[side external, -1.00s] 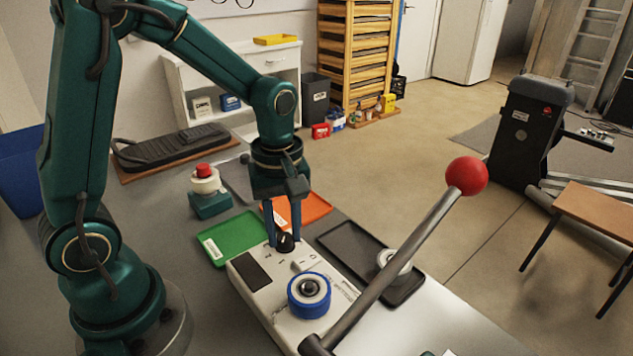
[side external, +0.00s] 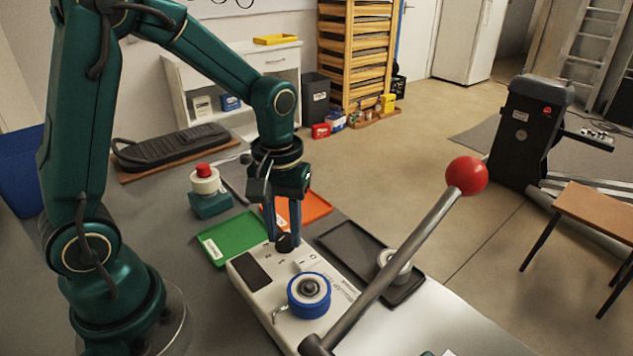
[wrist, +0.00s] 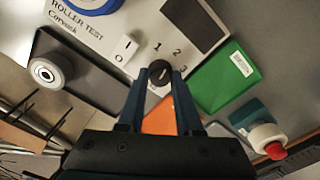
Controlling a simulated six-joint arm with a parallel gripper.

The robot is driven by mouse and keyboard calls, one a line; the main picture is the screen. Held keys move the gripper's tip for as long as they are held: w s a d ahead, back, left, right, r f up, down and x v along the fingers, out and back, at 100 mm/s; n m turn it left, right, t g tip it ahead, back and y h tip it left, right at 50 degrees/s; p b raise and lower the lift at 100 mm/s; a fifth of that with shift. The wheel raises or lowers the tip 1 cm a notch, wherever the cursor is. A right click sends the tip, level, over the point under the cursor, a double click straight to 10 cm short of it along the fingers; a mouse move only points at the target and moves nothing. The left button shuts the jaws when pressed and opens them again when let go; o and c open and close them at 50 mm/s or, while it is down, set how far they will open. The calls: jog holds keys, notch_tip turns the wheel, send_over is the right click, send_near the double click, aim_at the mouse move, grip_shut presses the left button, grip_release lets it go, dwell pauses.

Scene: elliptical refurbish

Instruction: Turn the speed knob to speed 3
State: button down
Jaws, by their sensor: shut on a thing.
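The black speed knob (wrist: 159,74) is round and sits on the white roller test box (wrist: 100,35), by the printed numbers 1, 2 and 3. My gripper (wrist: 159,80) is shut on the knob, one finger on each side. A small light mark shows on the knob's top, but I cannot tell surely which number it faces. In the side view my gripper (side external: 286,238) points straight down at the knob (side external: 284,244) near the box's far end. One finger partly hides the other there.
On the box are a dark panel (side external: 251,271), a white switch (wrist: 126,46) and a blue-rimmed roller (side external: 309,296). A long lever with a red ball (side external: 466,176) rises at the right. Green (side external: 231,238), orange (side external: 312,207) and black (side external: 345,246) trays surround the far end.

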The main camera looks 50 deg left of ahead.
aim_at(284, 236)
jog(key=m, duration=0.5)
jog(key=shift+m, duration=0.3)
jog(key=m, duration=0.5)
jog(key=shift+m, duration=0.3)
jog(key=c, duration=0.6)
grip_release()
jog(key=shift+m, duration=0.3)
jog(key=shift+r, duration=2.6)
